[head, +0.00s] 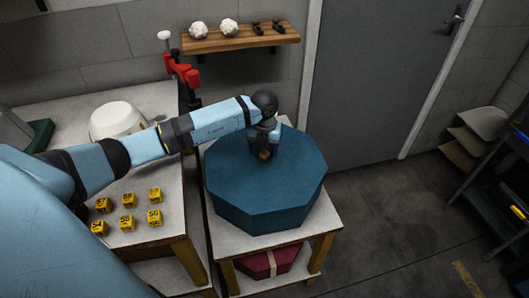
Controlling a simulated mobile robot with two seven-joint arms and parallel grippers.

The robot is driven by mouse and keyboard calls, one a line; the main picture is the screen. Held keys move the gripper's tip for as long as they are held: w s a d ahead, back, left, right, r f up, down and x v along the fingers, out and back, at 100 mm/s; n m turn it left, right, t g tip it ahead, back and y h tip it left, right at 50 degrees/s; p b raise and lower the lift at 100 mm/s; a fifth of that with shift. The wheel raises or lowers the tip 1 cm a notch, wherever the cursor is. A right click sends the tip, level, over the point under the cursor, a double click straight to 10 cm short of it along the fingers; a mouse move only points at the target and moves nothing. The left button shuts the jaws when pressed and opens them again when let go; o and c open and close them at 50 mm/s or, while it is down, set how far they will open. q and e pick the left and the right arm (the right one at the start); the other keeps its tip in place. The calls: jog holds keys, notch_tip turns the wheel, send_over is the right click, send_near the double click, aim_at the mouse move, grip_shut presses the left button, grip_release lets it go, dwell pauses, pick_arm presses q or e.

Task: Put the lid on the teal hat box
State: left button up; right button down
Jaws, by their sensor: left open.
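The teal hat box (285,215) is octagonal and stands on a small white-topped table. Its flat teal lid (228,178) shows as the top face, level over the sides. I cannot make out a seam between the lid and the box walls. A small brownish knob (264,156) is at the middle of the top. My left gripper (264,150) points down right at the knob, with open fingers around or just above it. The arm and gripper hide part of the top's far edge. My right gripper is not in view.
A left-hand table (165,185) holds several yellow numbered cubes (128,200) and a white bowl-like form (118,118). A dark red box (268,263) with a pale ribbon sits on the shelf below. A wooden wall shelf (242,38) is behind. Floor to the right is clear.

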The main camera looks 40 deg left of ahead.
pick_arm(q)
notch_tip(320, 180, up, 12)
jog(key=shift+f+p, duration=0.15)
jog(key=shift+p, duration=0.25)
